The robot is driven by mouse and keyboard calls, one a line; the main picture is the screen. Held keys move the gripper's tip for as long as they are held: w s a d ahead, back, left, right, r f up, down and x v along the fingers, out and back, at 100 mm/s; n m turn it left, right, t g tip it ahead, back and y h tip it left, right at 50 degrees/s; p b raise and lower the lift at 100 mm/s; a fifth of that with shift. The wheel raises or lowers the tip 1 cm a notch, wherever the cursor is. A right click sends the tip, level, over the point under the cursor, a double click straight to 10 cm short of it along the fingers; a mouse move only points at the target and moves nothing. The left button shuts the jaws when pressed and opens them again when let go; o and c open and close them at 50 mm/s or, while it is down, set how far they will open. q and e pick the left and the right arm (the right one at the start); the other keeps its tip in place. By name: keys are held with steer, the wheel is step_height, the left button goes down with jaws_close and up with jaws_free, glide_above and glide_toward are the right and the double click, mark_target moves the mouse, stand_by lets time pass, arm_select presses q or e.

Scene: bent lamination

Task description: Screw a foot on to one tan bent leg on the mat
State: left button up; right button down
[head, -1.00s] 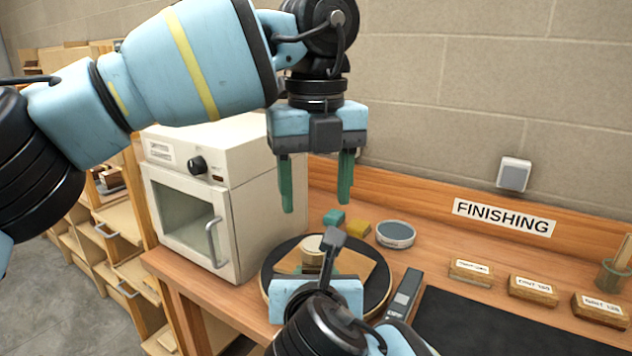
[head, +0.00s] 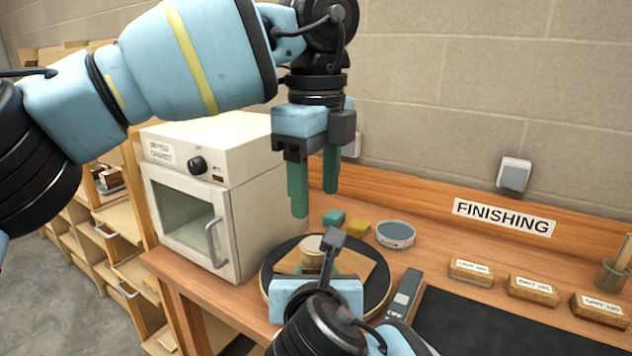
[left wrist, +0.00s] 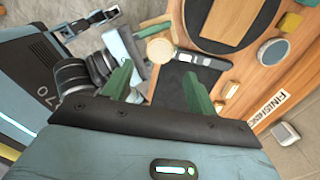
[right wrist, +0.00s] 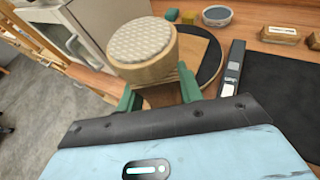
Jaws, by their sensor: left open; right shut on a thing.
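A round wooden foot (right wrist: 143,52) with a grey textured pad on its face is held between the green fingers of my right gripper (right wrist: 160,84). The foot also shows in the head view (head: 311,245) and in the left wrist view (left wrist: 160,50). My left gripper (head: 315,203) is open and empty, fingers pointing down, above the turntable area and higher than the foot. The black mat (head: 490,325) lies at the lower right; its visible part is bare. I cannot make out a tan bent leg in any view.
A black turntable (head: 377,295) bears a tan board (head: 356,266) just behind my right gripper. A white oven cabinet (head: 250,205) stands left. A dark handheld tool (head: 404,295), a round tin (head: 395,235) and labelled sanding blocks (head: 532,290) lie on the bench.

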mark_target(316, 244)
arm_select(q)
steer(key=shift+f, duration=4)
steer(key=c, duration=1)
steer(key=m, duration=0.4)
steer(key=shift+m, duration=0.4)
steer(key=m, duration=0.4)
steer(key=shift+m, duration=0.4)
steer(key=m, duration=0.4)
steer(key=shift+m, duration=0.4)
steer(key=m, duration=0.5)
steer(key=o, duration=1.1)
